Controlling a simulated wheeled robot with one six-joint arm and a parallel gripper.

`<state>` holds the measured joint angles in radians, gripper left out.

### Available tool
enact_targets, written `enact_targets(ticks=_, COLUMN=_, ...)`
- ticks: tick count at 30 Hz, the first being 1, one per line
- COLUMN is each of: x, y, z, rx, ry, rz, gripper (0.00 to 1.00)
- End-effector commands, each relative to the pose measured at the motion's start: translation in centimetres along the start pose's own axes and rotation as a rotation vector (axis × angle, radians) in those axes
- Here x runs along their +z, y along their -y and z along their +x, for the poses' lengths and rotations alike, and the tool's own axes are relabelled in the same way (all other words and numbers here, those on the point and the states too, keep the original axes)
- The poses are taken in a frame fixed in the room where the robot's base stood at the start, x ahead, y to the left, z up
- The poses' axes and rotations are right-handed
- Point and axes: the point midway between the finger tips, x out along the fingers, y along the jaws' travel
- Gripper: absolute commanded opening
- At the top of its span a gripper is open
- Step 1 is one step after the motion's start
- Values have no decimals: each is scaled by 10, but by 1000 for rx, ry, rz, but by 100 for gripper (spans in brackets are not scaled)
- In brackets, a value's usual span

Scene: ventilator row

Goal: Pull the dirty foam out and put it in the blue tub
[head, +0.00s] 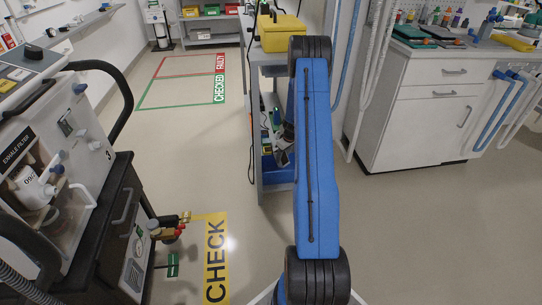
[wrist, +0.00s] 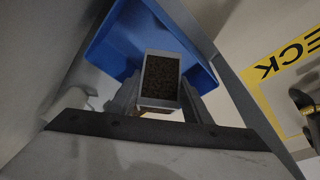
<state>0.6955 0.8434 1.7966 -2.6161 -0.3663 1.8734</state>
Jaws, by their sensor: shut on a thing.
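The dirty foam (wrist: 160,78) is a dark brown, porous block in a pale grey frame in the wrist view. My gripper (wrist: 158,100) is shut on it, one finger on each side. The blue tub (wrist: 105,45) lies beyond the foam in the wrist view, and the foam overlaps its inside. I cannot tell the height between them. In the head view the blue tub (head: 277,176) is low in the grey cart, partly hidden by my blue arm. My gripper (head: 284,145) shows there only in part, beside my arm, and the foam is not clear.
The grey cart (head: 259,110) has uprights and a top shelf close around my gripper, with a yellow case (head: 282,35) on top. A ventilator (head: 55,150) stands on a dark trolley at left. A white cabinet (head: 425,115) stands at right.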

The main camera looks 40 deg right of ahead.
Motion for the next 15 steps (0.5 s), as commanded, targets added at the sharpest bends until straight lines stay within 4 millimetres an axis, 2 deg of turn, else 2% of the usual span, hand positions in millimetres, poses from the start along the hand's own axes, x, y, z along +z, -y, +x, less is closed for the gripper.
enact_targets(ticks=3, x=7, y=-13, z=8, rx=17, ry=4, rz=65, gripper=4)
enact_targets(ticks=6, x=10, y=-17, z=11, rx=25, ry=5, rz=91, gripper=4)
enact_targets(ticks=15, x=14, y=-18, z=27, rx=25, ry=6, rz=99, gripper=4)
